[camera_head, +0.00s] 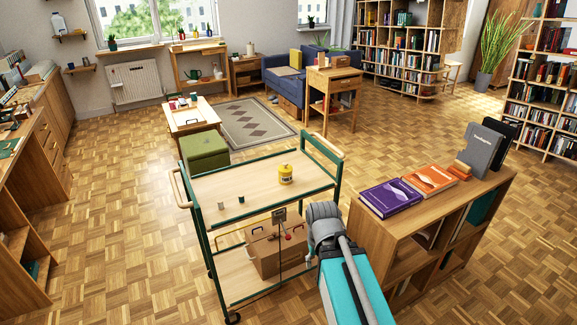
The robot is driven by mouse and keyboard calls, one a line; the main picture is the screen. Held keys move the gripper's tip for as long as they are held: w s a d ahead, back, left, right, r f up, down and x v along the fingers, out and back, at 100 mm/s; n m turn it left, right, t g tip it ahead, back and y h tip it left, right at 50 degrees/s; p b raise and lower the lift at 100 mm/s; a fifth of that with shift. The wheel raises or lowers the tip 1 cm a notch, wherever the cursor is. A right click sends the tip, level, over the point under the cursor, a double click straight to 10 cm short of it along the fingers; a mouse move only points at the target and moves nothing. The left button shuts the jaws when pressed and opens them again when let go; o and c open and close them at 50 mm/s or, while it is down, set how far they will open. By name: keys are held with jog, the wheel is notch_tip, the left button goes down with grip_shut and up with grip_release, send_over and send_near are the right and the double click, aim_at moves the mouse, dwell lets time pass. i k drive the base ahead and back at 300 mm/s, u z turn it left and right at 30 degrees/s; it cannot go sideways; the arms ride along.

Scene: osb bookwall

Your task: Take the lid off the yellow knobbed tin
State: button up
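The yellow knobbed tin (285,176) stands upright on the top shelf of a green-framed trolley (240,190), toward the right side of that shelf. It has a small knob on top and a pale label on its front. The lid appears to sit on the tin, though the seam is too small to make out. My arm rises from the bottom of the picture, in front of and to the right of the trolley, its grey joint below and right of the tin.
A low wooden bookcase (375,233) with books on top stands close on the right. A green pouf (205,150) is behind the trolley. Parquet is clear at left.

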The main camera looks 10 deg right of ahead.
aim_at(284, 168)
jog(key=i, duration=0.9)
jog(key=u, duration=0.05)
